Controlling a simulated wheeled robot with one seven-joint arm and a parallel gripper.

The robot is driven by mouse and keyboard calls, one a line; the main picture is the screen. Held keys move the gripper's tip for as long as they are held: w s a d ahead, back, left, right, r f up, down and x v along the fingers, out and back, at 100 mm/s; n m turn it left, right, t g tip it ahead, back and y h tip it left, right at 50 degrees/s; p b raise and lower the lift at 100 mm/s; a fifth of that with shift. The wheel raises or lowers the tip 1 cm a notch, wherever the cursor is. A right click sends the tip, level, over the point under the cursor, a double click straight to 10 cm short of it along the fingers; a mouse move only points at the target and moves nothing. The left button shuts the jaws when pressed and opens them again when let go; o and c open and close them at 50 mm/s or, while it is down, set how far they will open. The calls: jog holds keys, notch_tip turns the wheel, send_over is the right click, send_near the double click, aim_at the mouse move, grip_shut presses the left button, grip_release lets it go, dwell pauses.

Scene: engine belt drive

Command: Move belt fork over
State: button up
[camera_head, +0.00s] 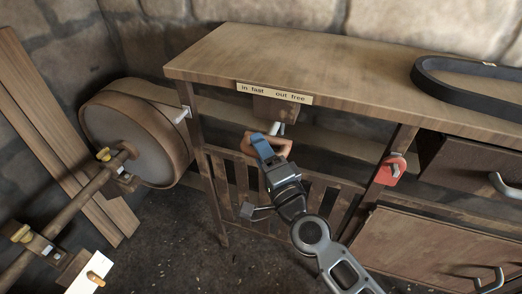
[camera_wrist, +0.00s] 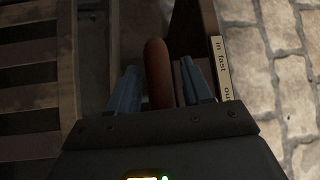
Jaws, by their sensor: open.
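The belt fork's reddish-brown wooden handle (camera_head: 283,146) hangs on a pale rod (camera_head: 278,129) below the bench front, under a label strip (camera_head: 274,93) reading "in fast" and "out free". My gripper (camera_head: 262,140) is at the handle, with its blue fingers over it. In the wrist view the rounded handle (camera_wrist: 157,72) stands between the two fingers of my open gripper (camera_wrist: 158,88), with a dark gap on each side. The label (camera_wrist: 220,68) shows at the right there. The fork's far end is hidden.
A dark belt loop (camera_head: 470,88) lies on the bench top at right. A red part (camera_head: 390,170) is on the bench leg, left of the drawers. A large wooden drum (camera_head: 140,135) and shaft (camera_head: 75,210) stand at left. A slatted panel (camera_head: 325,200) is behind my arm.

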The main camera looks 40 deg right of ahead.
jog(key=b+v, duration=0.2)
jog(key=v, duration=0.5)
jog(key=shift+s, duration=0.4)
jog(key=s+a+r+n+g+y, duration=0.1)
jog(key=s+n+g, duration=0.1)
jog(key=s+n, duration=0.7)
jog(key=s+a+r+n+g+y, duration=0.1)
jog(key=s+n, duration=0.8)
jog(key=s, duration=1.1)
jog(key=shift+a+g+y, duration=0.5)
jog(key=shift+g, duration=0.3)
